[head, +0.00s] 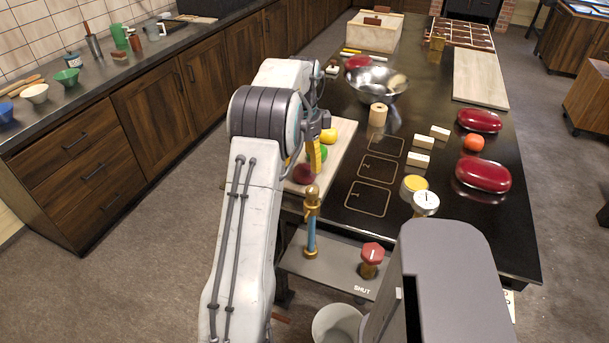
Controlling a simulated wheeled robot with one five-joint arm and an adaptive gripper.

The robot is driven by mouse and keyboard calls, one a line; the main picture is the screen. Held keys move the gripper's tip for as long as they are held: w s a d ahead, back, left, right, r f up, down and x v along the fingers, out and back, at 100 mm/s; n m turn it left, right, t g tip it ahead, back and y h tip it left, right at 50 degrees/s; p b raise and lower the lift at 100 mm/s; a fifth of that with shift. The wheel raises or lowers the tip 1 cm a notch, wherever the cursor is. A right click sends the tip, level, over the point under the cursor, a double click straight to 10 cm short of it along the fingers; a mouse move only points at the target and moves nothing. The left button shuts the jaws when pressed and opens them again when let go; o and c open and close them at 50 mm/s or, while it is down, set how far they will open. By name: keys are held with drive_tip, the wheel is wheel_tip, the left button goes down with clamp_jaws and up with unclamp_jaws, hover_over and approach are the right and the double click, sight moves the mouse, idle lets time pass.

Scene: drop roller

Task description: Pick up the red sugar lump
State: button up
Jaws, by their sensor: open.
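I cannot tell for sure which thing is the red sugar lump. A round dark red thing (304,174) lies on the near end of a pale board (340,140), by a green round thing (318,153) and a yellow one (329,136). Two glossy red oblong things lie on the right of the black table, one farther (479,121) and one nearer (483,173). My gripper (315,158) is open, pointing down above the board, with a yellow-marked finger showing. My arm hides part of the board.
Several cream blocks (418,160), an orange ball (474,142) and a metal bowl (378,84) stand on the black table (440,205). A brass-topped blue post (312,225) and a red knob (372,253) stand at the near edge. A counter (95,90) runs along the left.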

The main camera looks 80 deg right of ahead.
sight(305, 167)
drive_tip(key=f, duration=0.3)
drive_tip(key=shift+s+a+f, duration=0.1)
drive_tip(key=shift+s+a, duration=0.05)
drive_tip(key=shift+s, duration=0.15)
drive_tip(key=shift+f, duration=0.9)
drive_tip(key=shift+c, duration=0.3)
drive_tip(key=c, duration=0.9)
drive_tip(key=shift+r, duration=0.2)
